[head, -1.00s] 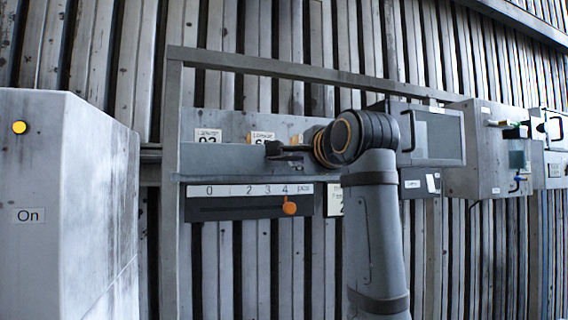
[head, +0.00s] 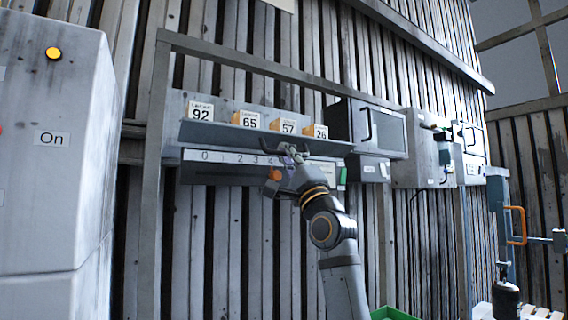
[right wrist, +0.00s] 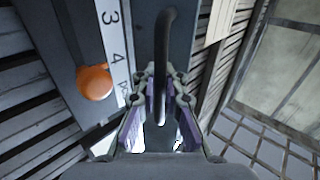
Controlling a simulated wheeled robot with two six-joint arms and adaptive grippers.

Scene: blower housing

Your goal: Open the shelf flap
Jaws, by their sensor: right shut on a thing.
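The shelf flap (head: 215,133) is a long grey panel along the front of the shelf. My right gripper (head: 290,158) is at the flap's front, right of the middle. In the right wrist view, my right gripper (right wrist: 160,88) is shut on a dark bar handle (right wrist: 172,35) that runs between its purple-padded fingers. The fingers hide part of the handle. My left gripper is not in view.
A scale strip (head: 225,157) with an orange knob (head: 272,181) lies just below the flap, close to my gripper. A grey cabinet (head: 50,190) stands at the left. A dark-framed door (head: 388,130) is to the right. A green bin (head: 392,314) shows at the bottom.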

